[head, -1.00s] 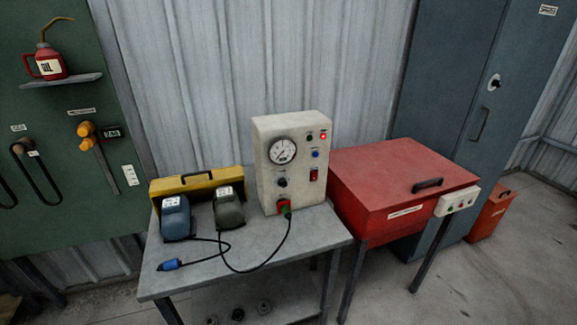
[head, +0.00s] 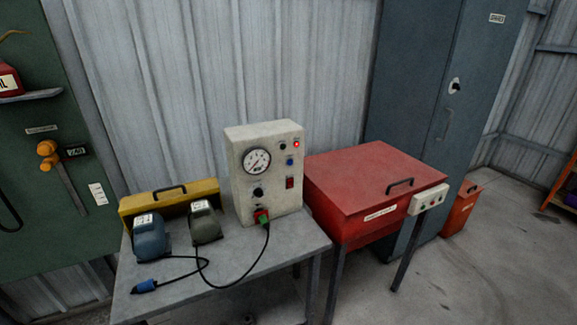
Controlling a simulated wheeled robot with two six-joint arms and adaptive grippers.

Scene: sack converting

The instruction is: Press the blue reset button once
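A cream control box (head: 240,174) stands upright on the grey table in the head view. A small blue button (head: 290,160) is on the upper right of its front face, below a lit red lamp (head: 296,144) and right of the round gauge (head: 257,161). A black knob (head: 258,192) and a red switch (head: 290,183) sit lower on the same face. A green plug (head: 264,219) with a black cable is in the red socket at the bottom. Neither of my grippers is in view.
The grey table (head: 285,238) also holds a blue unit (head: 150,236), a dark green unit (head: 205,224) and a yellow case (head: 135,204). A red lidded bench (head: 365,175) with a small button panel (head: 428,201) stands to the right. Open floor (head: 480,275) lies at front right.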

